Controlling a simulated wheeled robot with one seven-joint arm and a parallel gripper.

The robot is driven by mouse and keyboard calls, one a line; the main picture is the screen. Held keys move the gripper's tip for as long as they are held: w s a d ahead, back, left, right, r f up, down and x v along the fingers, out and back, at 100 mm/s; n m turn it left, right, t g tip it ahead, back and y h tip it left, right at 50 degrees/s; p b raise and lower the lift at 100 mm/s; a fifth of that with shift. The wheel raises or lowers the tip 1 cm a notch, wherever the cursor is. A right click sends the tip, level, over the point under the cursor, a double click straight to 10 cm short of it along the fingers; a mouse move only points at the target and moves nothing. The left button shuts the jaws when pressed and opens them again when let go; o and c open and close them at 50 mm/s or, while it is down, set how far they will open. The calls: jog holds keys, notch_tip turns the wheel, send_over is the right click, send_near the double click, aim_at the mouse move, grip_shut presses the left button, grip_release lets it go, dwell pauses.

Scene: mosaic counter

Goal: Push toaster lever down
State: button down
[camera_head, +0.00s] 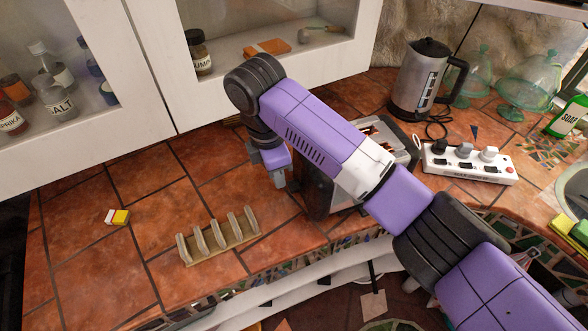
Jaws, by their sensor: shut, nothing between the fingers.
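The toaster (317,188) stands on the tiled counter, dark-sided with metal, and bread-like slices or slots show at its top. My purple arm crosses in front of it and hides much of its body. My gripper (279,178) points down just left of the toaster's left end, close to it. Its fingers are shut and hold nothing. The lever cannot be made out; it is hidden or too small. Whether the fingers touch the toaster cannot be told.
A wooden toast rack (219,238) stands at the counter's front. A yellow-white block (117,217) lies left. A power strip (468,163) and a kettle (420,80) stand right of the toaster. White cabinets (160,66) hang behind. The counter's left part is mostly clear.

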notch_tip(320, 180, up, 8)
jog(key=shift+s+a+f, duration=0.15)
jog(key=shift+a+f, duration=0.1)
jog(key=shift+a, duration=0.05)
dwell(0.5)
